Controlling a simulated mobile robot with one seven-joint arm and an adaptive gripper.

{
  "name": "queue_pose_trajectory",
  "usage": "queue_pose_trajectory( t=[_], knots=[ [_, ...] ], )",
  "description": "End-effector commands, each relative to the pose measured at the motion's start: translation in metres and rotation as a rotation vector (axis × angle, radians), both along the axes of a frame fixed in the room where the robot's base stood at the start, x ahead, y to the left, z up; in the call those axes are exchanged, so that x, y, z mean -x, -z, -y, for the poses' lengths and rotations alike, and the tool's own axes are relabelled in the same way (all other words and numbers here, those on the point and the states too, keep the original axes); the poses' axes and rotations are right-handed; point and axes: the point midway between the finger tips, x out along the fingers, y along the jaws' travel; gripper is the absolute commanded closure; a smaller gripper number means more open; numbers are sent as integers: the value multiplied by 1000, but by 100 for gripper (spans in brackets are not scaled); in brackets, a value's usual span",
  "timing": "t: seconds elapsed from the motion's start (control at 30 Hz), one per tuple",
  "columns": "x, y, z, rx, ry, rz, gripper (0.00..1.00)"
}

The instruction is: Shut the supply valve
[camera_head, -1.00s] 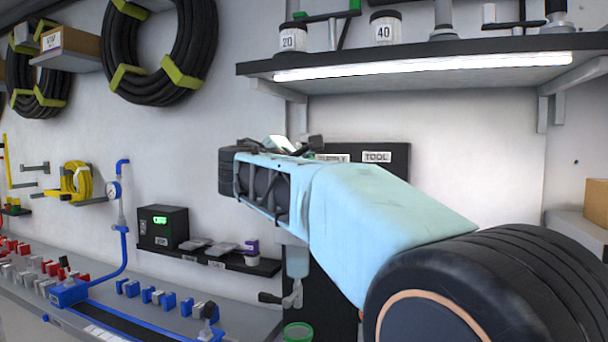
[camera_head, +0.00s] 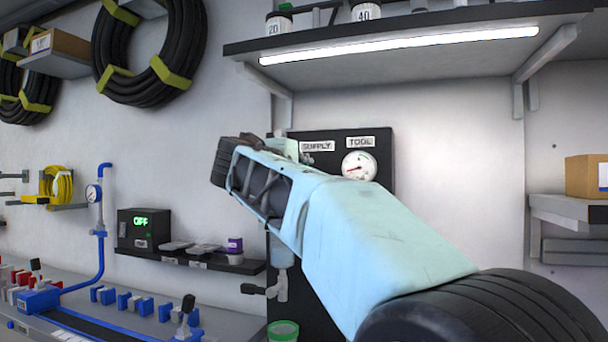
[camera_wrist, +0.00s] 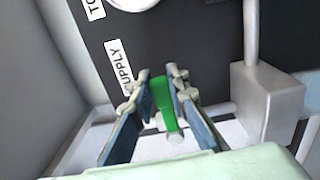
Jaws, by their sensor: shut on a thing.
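The supply valve's green lever (camera_wrist: 166,108) shows in the wrist view, between my two fingers, beside the SUPPLY label (camera_wrist: 119,65) on a dark panel. My gripper (camera_wrist: 162,80) is shut on this lever, with its fingertips around the lever's far end. The lever runs from the fingertips down to a pale round fitting (camera_wrist: 177,138). In the head view the dark panel (camera_head: 383,150) carries the SUPPLY label (camera_head: 317,146), a TOOL label and a pressure gauge (camera_head: 359,166). My arm hides the lever and most of my gripper there.
A lit shelf (camera_head: 400,45) overhangs the panel. A pale box-shaped part (camera_wrist: 268,100) and a vertical pipe (camera_wrist: 250,40) stand right of my fingers in the wrist view. A small tap (camera_head: 279,287) and a green-rimmed cup (camera_head: 283,330) are below my arm.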

Motion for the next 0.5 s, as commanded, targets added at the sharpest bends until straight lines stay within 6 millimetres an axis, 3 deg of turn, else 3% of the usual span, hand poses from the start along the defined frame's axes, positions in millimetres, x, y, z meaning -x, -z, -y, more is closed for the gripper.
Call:
queue_pose_trajectory(
  t=[0.5],
  knots=[
    [0, 5, -1, -41, 0, 12, 100]
  ],
)
